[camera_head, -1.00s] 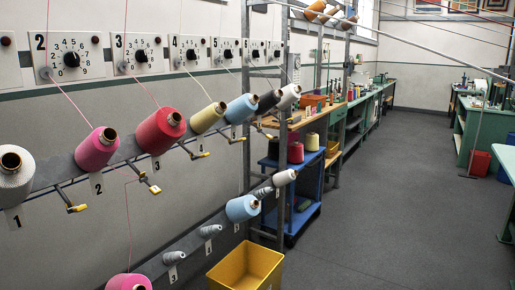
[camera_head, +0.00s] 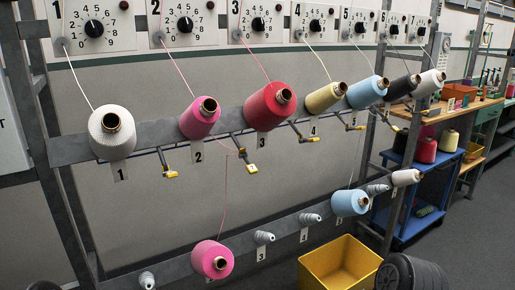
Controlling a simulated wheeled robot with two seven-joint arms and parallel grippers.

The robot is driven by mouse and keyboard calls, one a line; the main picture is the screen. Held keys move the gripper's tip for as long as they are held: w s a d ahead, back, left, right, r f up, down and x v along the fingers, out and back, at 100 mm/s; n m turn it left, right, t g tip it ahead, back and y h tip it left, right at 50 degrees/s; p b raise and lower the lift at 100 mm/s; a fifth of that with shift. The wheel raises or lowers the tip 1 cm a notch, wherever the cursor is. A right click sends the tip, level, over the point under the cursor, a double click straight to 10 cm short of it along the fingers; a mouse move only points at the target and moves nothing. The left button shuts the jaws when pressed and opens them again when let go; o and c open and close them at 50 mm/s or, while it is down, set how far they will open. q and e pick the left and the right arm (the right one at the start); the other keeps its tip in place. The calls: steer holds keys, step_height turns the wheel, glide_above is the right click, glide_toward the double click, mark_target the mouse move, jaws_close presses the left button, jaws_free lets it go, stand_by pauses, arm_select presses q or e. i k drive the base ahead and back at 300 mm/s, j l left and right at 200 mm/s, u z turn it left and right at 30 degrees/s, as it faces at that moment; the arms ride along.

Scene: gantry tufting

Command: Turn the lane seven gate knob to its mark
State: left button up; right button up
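The lane seven knob (camera_head: 421,31) is a small black knob on a white dial panel at the right end of the upper row. The panel has a 7 at its top left. The numbers around this knob and its pointing are too small to read. A white yarn cone (camera_head: 430,83) is at the right end of the cone rail below. Neither of my grippers is in view.
Similar dials, such as the lane one knob (camera_head: 94,28), line the wall to the left. A rail (camera_head: 72,150) carries several cones and yellow-ended arms. A yellow bin (camera_head: 341,262) stands on the floor. A blue cart (camera_head: 403,222) is at the right.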

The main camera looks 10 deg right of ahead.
mark_target(421, 31)
steer(key=i+l+u, duration=0.2)
steer(key=l, duration=0.4)
steer(key=i+l+u, duration=0.2)
steer(key=l, duration=0.45)
steer(key=i+l+u, duration=0.2)
steer(key=l, duration=0.4)
steer(key=l+u, duration=0.2)
steer(key=l, duration=0.45)
steer(key=i+l, duration=0.1)
steer(key=l, duration=2.55)
steer(key=i+u, duration=0.05)
steer(key=i, duration=0.05)
